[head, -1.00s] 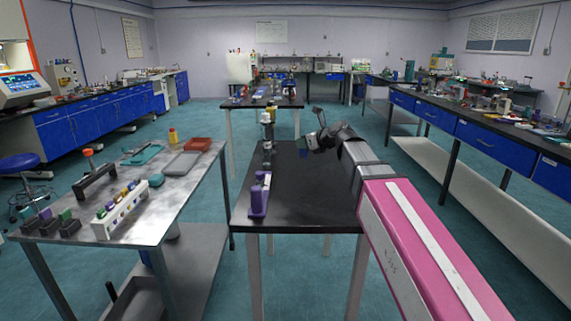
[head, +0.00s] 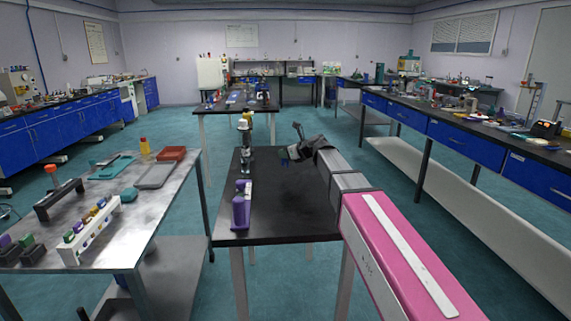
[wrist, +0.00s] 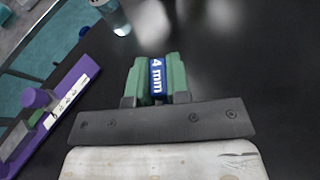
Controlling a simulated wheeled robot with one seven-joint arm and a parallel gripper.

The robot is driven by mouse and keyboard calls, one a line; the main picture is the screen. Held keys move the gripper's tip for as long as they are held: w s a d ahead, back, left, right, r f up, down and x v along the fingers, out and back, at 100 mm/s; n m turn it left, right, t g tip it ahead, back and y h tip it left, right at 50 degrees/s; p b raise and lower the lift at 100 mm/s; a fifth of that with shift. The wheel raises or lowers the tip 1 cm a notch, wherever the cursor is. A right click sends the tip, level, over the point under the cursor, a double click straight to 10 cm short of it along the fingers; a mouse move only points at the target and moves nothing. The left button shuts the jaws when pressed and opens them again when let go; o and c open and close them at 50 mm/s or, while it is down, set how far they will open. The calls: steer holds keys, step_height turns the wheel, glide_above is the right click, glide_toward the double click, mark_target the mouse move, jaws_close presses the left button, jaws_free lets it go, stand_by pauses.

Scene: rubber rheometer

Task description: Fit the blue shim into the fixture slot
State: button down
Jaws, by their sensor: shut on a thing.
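A blue shim (wrist: 157,75) marked "4 mm" is held between the green fingertips of my gripper (wrist: 157,82) in the wrist view. In the head view my gripper (head: 284,157) is over the far part of the black table, and the shim cannot be made out there. A purple fixture (head: 241,211) stands near the table's front left edge. In the wrist view it (wrist: 16,160) lies left of my gripper, apart from it, with a purple knob, a marked white strip and a green part. I cannot make out a slot in it.
A bottle-like item (head: 245,125) stands at the black table's (head: 285,215) far left. The table's middle is clear. A metal table on the left holds a white rack (head: 92,230) with coloured blocks, a red tray (head: 172,153) and a grey tray (head: 155,175).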

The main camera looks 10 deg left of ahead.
steer(key=shift+f, duration=2.05)
steer(key=shift+f, duration=0.1)
steer(key=c, duration=1.1)
jaws_free()
